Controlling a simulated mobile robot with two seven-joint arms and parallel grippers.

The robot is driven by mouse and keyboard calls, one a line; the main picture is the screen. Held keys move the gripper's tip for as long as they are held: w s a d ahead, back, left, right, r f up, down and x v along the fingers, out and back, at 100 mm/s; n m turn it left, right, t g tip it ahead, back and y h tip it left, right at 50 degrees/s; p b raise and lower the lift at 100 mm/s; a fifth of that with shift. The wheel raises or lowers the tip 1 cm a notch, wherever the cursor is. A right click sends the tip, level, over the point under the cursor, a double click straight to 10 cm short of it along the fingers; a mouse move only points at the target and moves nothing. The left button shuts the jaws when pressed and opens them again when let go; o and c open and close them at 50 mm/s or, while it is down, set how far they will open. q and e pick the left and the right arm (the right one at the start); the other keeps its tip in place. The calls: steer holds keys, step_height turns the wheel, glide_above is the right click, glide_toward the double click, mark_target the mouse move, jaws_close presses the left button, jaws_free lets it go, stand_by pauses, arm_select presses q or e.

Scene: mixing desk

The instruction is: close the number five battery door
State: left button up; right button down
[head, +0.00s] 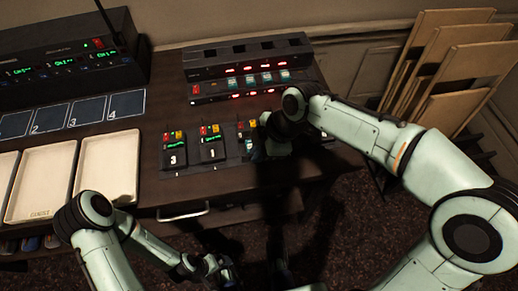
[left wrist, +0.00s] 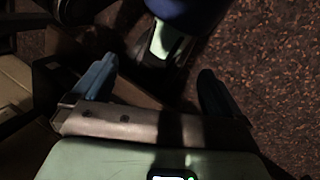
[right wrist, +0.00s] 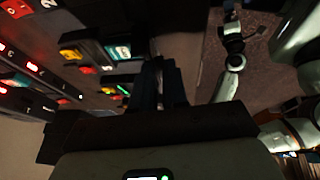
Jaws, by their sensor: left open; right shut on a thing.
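Small dark transmitter packs stand in a row on the desk's front part. One reads 3 (head: 173,157) and one reads 1 (head: 212,151); each has red and yellow parts on top and a green display. A further pack (head: 247,135) to their right is partly covered by my right gripper (head: 268,145). No number five is legible, and the battery door cannot be made out. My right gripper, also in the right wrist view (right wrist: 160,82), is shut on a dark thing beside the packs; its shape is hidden. My left gripper (left wrist: 157,85) is open and empty, low before the desk.
A charger rack (head: 250,75) with red lights and several slots stands at the back of the desk (head: 165,95). A black receiver (head: 70,65), numbered cards and pale trays (head: 107,170) are at left. Wooden panels (head: 430,50) lean at right. A drawer handle (head: 183,213) projects in front.

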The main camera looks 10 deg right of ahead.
arm_select(q)
steer(key=shift+s+r, duration=0.1)
steer(key=shift+r, duration=0.1)
arm_select(e)
steer(key=shift+r, duration=0.1)
